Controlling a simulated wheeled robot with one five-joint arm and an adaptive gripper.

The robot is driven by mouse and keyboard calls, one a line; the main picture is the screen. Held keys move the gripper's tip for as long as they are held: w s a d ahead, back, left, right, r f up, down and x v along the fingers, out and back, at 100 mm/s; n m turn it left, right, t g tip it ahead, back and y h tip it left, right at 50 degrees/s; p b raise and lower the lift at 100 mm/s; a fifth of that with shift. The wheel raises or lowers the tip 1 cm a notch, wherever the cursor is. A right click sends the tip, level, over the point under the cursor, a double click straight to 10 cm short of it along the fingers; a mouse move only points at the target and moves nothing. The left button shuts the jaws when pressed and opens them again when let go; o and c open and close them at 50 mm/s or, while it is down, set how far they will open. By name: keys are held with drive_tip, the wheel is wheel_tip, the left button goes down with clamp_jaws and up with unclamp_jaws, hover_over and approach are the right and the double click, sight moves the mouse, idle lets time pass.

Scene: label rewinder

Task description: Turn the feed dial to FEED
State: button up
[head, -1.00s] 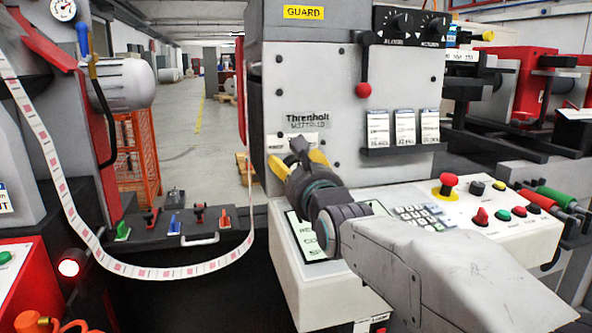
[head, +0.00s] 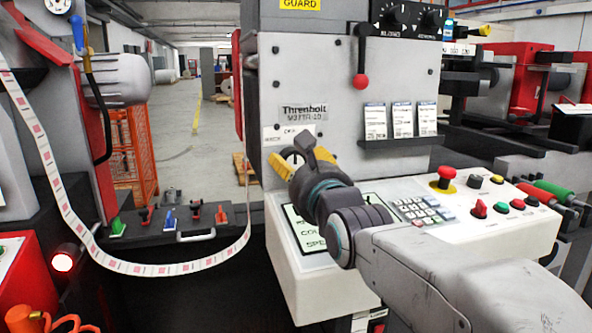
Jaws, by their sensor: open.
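My gripper (head: 303,160) is in the middle of the head view, in front of the grey machine face below the Threnbolt nameplate (head: 304,111). Its fingers, yellow and dark grey, are apart and I see nothing held between them. A white label (head: 289,133) on the face shows just above the fingers. No dial shows clearly there; the gripper hides the surface behind it. Two black pointer dials, a left one (head: 393,15) and a right one (head: 432,19), sit on a black panel at the top. Their lettering is too small to read, so I cannot tell which is the feed dial.
A red-knobbed lever (head: 361,80) hangs from the face, beside a rack of cards (head: 401,140). The white console (head: 510,228) carries a keypad (head: 420,209), a red mushroom button (head: 445,176) and a red selector (head: 479,209). A label strip (head: 62,195) loops at the left.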

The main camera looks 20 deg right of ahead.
drive_tip(key=shift+s+b, duration=0.9)
drive_tip(key=shift+s, duration=2.05)
